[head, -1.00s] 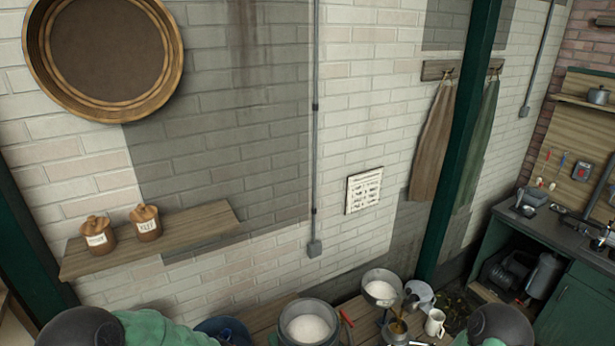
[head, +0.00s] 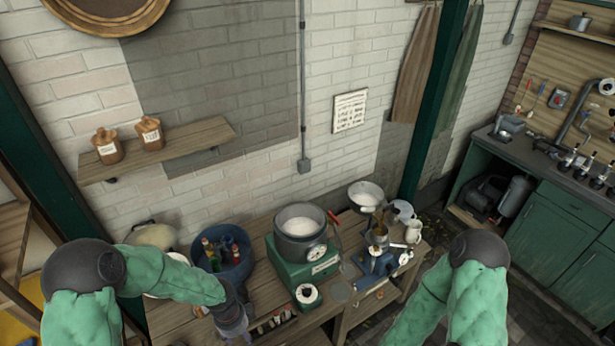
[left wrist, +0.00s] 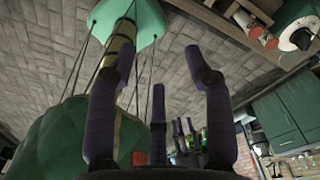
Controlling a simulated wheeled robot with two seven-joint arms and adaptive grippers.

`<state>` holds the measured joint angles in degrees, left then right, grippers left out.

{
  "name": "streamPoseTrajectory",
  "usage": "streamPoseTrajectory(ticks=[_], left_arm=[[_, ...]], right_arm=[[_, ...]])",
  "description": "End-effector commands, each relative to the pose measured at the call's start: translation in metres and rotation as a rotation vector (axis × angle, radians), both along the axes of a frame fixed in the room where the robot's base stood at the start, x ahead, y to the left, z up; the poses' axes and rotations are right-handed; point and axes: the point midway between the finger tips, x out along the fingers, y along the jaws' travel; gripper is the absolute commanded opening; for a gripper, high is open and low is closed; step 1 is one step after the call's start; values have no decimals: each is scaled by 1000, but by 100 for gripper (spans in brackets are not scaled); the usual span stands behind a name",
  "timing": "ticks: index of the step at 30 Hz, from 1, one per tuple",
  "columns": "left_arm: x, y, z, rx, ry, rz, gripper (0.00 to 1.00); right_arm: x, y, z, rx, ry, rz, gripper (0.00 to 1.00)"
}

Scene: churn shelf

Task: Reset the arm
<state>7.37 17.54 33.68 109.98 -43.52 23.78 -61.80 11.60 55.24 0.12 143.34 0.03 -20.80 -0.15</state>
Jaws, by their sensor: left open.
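My left arm (head: 165,275) comes in from the left in the head view and reaches over the workbench. Its dark wrist (head: 230,315) is near the bottom edge, and the fingers are mostly out of sight there. In the left wrist view my left gripper (left wrist: 160,48) has its dark purple fingers spread apart with nothing between them. My right arm (head: 455,290) is bent at the lower right of the head view, and its gripper is out of view.
The wooden workbench (head: 180,322) holds a blue tub (head: 240,268) of bottles, a pot (head: 300,225) on a green scale (head: 290,272), and a blue clamp-like tool (head: 378,265). A wall shelf (head: 205,140) bears two jars. Green cabinets (head: 560,235) stand at the right.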

Motion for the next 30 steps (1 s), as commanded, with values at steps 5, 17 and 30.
streamPoseTrajectory(ticks=[5, 17, 30], left_arm=[[-9, -14, -32, -48, 24, 115, 52], [-45, -65, -145, -196, 145, 647, 52], [-88, -97, -285, -237, 308, 1440, 52]], right_arm=[[-1, 0, -23, 0, 2, 1, 40], [-2, 0, -106, 0, 2, 1, 40], [-2, 0, -211, 0, 2, 1, 40]])
